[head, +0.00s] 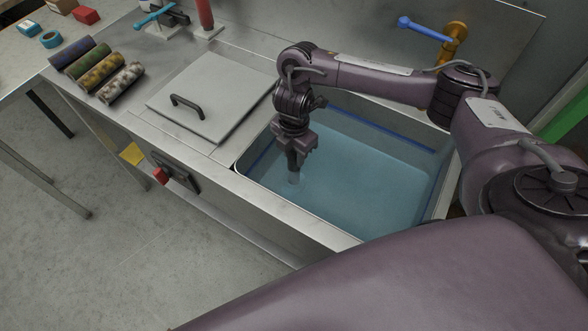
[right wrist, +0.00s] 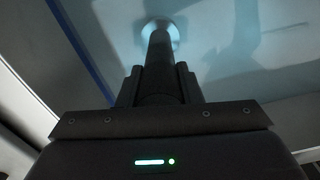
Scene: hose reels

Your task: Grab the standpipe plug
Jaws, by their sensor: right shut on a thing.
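The standpipe plug (head: 294,176) is a grey upright pipe in the water-filled sink basin (head: 345,243). Its lower part goes down into the blue water. My right gripper (head: 292,156) points down from above and is shut on the top of the standpipe plug. In the right wrist view, the dark standpipe plug (right wrist: 160,62) runs from between the fingers of the right gripper (right wrist: 158,88) to a pale round spot at the basin floor. The part of the pipe between the fingers is hidden. My left gripper is not in view.
A flat grey lid with a black handle (head: 212,98) lies on the counter left of the basin. Several patterned rolls (head: 119,83) lie farther left. A brass tap with a blue lever (head: 455,38) stands behind the basin. A red knob (head: 160,175) is on the front panel.

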